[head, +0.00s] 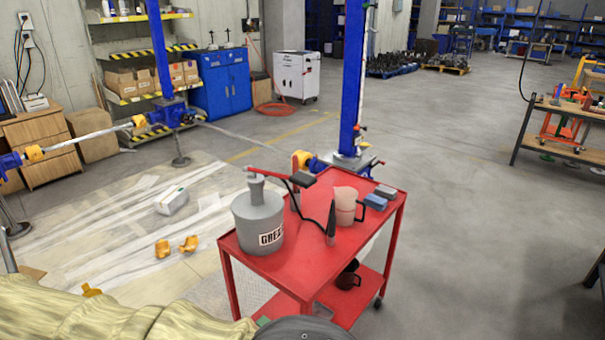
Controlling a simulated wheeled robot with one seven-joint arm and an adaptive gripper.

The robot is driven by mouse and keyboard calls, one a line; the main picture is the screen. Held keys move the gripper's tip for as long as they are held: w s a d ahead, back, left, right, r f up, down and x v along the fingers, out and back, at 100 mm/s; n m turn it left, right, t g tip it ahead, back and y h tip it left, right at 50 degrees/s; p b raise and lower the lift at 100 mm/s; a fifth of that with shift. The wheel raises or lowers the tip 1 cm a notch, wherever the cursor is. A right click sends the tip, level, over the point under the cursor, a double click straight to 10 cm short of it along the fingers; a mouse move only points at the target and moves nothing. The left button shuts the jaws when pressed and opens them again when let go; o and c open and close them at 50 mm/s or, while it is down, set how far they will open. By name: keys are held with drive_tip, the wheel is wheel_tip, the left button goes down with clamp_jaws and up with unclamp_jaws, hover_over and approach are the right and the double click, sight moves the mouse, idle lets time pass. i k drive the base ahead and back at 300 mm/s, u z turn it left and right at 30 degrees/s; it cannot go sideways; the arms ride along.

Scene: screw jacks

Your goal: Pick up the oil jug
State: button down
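A pale pinkish jug (345,204) with a dark handle on its right side stands upright on the top of a red cart (320,250); it looks like the oil jug. The grease bucket (258,225), grey with a narrow neck and a "GREASE"-like label, stands to its left on the same top. My gripper is not visible in the head view. Nothing is seen touching the jug from my side.
A black hose and a dark upright nozzle (331,224) stand close to the jug's left. Blue-grey blocks (376,202) lie to its right. A dark mug-like vessel (348,275) is on the lower shelf. A blue post (352,80) rises behind. Floor right of the cart is clear.

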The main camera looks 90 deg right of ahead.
sight(350, 209)
drive_tip(key=i, duration=0.25)
drive_tip(key=z, duration=3.2)
drive_tip(key=i, duration=0.5)
